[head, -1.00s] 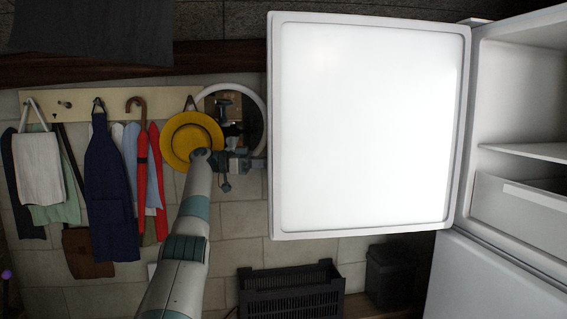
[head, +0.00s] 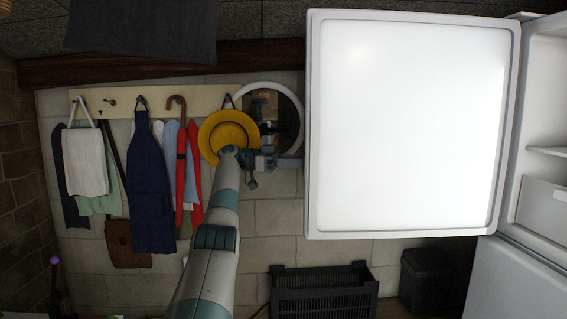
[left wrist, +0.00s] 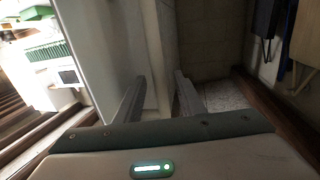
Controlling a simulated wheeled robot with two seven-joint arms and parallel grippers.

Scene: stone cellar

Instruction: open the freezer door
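The freezer door (head: 405,125) stands wide open in the head view, its pale inner face toward me and its hinge side at the right. Part of the freezer interior (head: 545,120) shows beyond the hinge. My left gripper (head: 285,161) is beside the door's free left edge, partly in front of a round mirror. In the left wrist view the two fingers of my left gripper (left wrist: 160,98) are apart, with a pale upright panel edge (left wrist: 158,50) seen between and beyond them. I cannot tell whether they touch it. My right gripper is out of view.
A rack (head: 190,101) with aprons, towels, a red umbrella and a yellow hat (head: 218,128) is on the wall behind my left arm. A black crate (head: 322,293) and a dark bin (head: 425,280) stand below the door. A lower pale door or panel (head: 515,280) is at the right.

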